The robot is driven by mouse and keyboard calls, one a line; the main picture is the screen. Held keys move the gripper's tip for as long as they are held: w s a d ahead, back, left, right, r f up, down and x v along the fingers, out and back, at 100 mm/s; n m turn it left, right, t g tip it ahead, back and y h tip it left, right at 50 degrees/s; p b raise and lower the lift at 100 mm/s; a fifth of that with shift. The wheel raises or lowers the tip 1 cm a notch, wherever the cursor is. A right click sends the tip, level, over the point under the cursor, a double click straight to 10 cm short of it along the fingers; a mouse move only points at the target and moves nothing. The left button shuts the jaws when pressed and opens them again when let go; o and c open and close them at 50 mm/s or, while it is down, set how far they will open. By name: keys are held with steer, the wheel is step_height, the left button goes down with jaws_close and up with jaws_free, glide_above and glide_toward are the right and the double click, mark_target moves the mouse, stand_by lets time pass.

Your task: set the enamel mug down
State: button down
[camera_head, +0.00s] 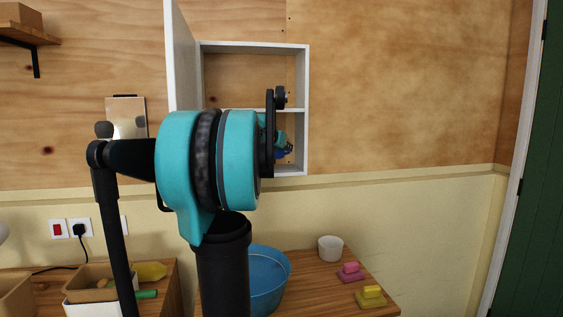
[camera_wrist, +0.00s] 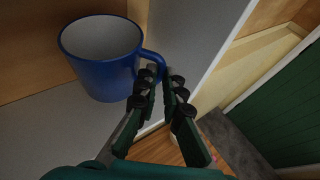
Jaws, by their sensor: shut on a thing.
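The blue enamel mug (camera_wrist: 103,62) shows in the wrist view, its pale inside facing the camera. My gripper (camera_wrist: 162,76) is shut on its handle, at the mug's right side. The mug is inside the open white wall cabinet (camera_head: 303,80), close to the white cabinet floor (camera_wrist: 50,125). I cannot tell whether its base touches that floor. In the head view my arm hides most of the lower compartment; a small blue part of the mug (camera_head: 281,154) shows there, beside my gripper (camera_head: 285,146).
The cabinet door (camera_head: 183,50) stands open on the left. A shelf (camera_head: 235,109) divides the cabinet above the mug. Below, a wooden counter (camera_head: 325,290) bears a blue basin (camera_head: 270,275), a white cup (camera_head: 330,249), and pink (camera_head: 350,272) and yellow (camera_head: 371,297) blocks.

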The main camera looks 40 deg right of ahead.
steer(key=shift+f, duration=2.25)
steer(key=shift+f, duration=0.1)
steer(key=c, duration=1.7)
jaws_free()
steer(key=v, duration=1.2)
steer(key=shift+r, duration=0.2)
steer(key=shift+d, duration=0.1)
